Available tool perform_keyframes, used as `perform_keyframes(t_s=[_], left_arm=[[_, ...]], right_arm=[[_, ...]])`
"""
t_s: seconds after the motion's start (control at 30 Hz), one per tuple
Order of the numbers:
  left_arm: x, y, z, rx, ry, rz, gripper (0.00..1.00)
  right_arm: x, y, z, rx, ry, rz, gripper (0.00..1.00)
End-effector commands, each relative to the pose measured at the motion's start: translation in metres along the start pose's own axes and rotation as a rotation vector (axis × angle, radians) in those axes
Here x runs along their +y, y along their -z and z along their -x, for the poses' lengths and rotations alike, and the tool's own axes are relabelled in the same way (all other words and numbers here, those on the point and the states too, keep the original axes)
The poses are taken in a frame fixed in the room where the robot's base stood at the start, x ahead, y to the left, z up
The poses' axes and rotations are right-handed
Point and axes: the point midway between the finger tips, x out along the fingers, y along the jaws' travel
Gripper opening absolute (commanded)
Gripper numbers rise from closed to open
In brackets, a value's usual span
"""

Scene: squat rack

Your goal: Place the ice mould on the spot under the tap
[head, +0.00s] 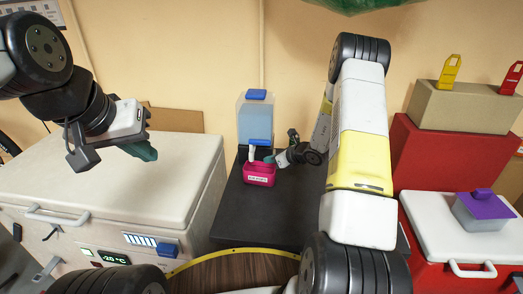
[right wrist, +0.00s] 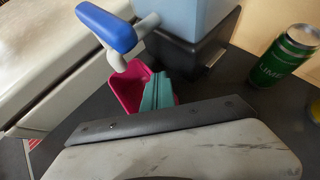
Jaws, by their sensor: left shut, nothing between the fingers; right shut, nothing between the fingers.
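The pink ice mould (head: 259,180), with a white label on its front, stands on the dark top below the tap. It also shows in the right wrist view (right wrist: 126,92). The white tap with a blue handle (head: 260,142) is at the front of the blue water tank; its spout (right wrist: 134,67) hangs over the mould. My right gripper (head: 269,159) is shut and empty, its teal fingertips at the mould's right side; I cannot tell whether they touch it. The marked spot is not visible. My left gripper (head: 145,151) is shut and empty above the white freezer chest.
The water tank (head: 256,118) stands at the back of the dark top (head: 238,222). A green can (right wrist: 287,52) stands right of it. The white chest (head: 110,185) is at left. A red cooler and a purple-lidded box (head: 483,212) are at right.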

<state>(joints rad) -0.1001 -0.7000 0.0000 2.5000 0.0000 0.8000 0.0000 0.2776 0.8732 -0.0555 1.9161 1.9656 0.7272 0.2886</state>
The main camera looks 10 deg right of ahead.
Motion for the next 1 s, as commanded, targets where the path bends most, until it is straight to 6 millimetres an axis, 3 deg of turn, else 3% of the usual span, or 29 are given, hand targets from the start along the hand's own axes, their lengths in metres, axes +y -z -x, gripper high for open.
perform_keyframes(t_s=[0.27, 0.7, 0.9, 1.0], left_arm=[[0.000, 0.000, 0.000, 0.000, 0.000, 0.000, 0.00], [0.000, 0.000, 0.000, 0.000, 0.000, 0.000, 0.00], [0.000, 0.000, 0.000, 0.000, 0.000, 0.000, 0.00], [0.000, 0.000, 0.000, 0.000, 0.000, 0.000, 0.00]], right_arm=[[-0.007, 0.000, 0.008, 0.010, 0.001, -0.004, 0.00], [-0.007, 0.047, 0.081, 0.005, 0.001, -0.003, 0.00], [-0.006, 0.060, 0.102, 0.003, -0.001, 0.000, 0.00], [-0.004, 0.056, 0.107, -0.002, -0.009, 0.020, 0.00]])
